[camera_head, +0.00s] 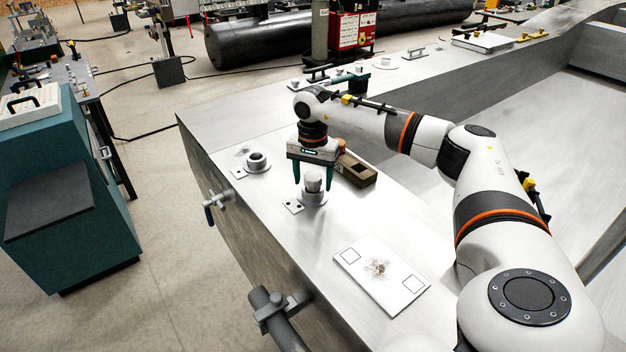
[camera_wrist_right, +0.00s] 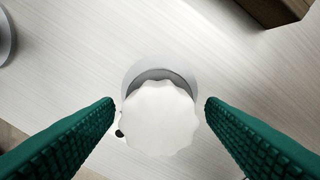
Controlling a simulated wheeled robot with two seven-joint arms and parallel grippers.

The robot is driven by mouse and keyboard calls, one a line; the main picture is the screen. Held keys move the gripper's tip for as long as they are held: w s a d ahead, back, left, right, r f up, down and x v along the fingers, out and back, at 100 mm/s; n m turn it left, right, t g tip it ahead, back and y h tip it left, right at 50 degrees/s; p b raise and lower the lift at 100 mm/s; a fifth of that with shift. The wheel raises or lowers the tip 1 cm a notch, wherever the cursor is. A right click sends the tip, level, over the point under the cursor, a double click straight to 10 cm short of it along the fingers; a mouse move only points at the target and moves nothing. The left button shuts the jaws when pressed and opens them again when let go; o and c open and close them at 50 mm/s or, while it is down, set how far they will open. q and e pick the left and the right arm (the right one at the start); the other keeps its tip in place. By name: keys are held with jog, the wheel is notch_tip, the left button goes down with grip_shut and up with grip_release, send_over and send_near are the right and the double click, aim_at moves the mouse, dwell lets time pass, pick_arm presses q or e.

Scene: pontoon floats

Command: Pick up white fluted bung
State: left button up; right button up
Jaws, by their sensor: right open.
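The white fluted bung (camera_head: 313,182) sits upright in a grey flanged collar (camera_head: 314,198) on the metal deck. In the right wrist view the bung (camera_wrist_right: 157,120) shows from above as a round white top with a scalloped edge. My right gripper (camera_head: 312,183) is over it, with its green fingers pointing down. In the right wrist view the fingertips (camera_wrist_right: 160,104) are apart on either side of the bung, with a gap visible on both sides. Part of the collar (camera_wrist_right: 135,72) shows behind the bung. My left gripper is not in view.
A second collar (camera_head: 256,161), open on top, stands to the left on the deck. A brown block (camera_head: 357,170) lies close to the right gripper. A white plate with two squares and a dark smudge (camera_head: 381,279) lies nearer. The deck's left edge drops to the floor.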

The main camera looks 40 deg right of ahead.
jog(key=c, duration=1.1)
